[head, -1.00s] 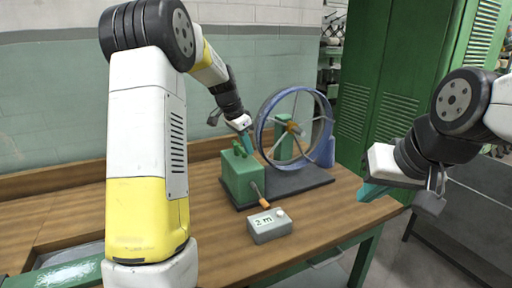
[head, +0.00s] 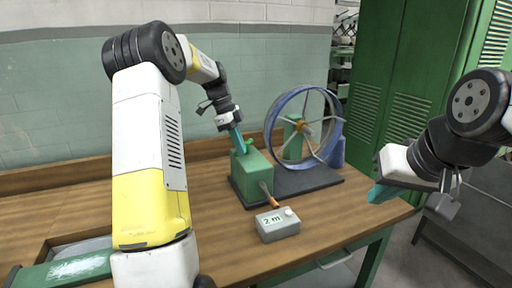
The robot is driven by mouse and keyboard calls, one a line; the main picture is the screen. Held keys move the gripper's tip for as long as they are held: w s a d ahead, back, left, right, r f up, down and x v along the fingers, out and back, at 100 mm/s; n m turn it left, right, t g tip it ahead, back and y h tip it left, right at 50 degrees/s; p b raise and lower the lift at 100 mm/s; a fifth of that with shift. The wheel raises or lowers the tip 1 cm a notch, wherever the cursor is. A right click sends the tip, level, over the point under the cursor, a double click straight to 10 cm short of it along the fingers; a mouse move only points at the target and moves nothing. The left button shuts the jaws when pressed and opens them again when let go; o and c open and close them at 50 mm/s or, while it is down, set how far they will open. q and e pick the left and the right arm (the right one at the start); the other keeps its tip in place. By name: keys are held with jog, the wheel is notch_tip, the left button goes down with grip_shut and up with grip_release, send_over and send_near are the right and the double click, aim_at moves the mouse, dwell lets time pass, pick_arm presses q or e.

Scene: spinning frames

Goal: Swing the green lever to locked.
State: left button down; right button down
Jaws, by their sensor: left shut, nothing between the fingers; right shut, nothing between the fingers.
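The green lever (head: 249,147) sits on top of the green box (head: 252,175), at the left end of the spinning frame's dark base. Only part of the lever shows, because my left gripper (head: 240,151) is right in front of it. The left gripper's teal fingers are shut and point down at the box top. I cannot tell whether they touch the lever.
A blue spoked wheel (head: 270,140) stands behind the box. An orange-brown crank handle (head: 267,196) sticks out at the box's front. A grey box with a "2 m" display (head: 278,231) is on the wooden table (head: 215,250). A green locker (head: 395,90) stands at the back right.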

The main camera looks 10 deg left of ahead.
pick_arm(q)
jog(key=a+m, duration=0.1)
jog(key=a+m+g, duration=0.1)
jog(key=a+m, duration=0.1)
jog(key=shift+w, duration=0.4)
jog(key=shift+a, duration=0.1)
dwell(0.4)
jog(key=shift+r, duration=0.1)
jog(key=v, duration=0.7)
jog(key=shift+r, duration=0.3)
jog(key=shift+w, duration=0.15)
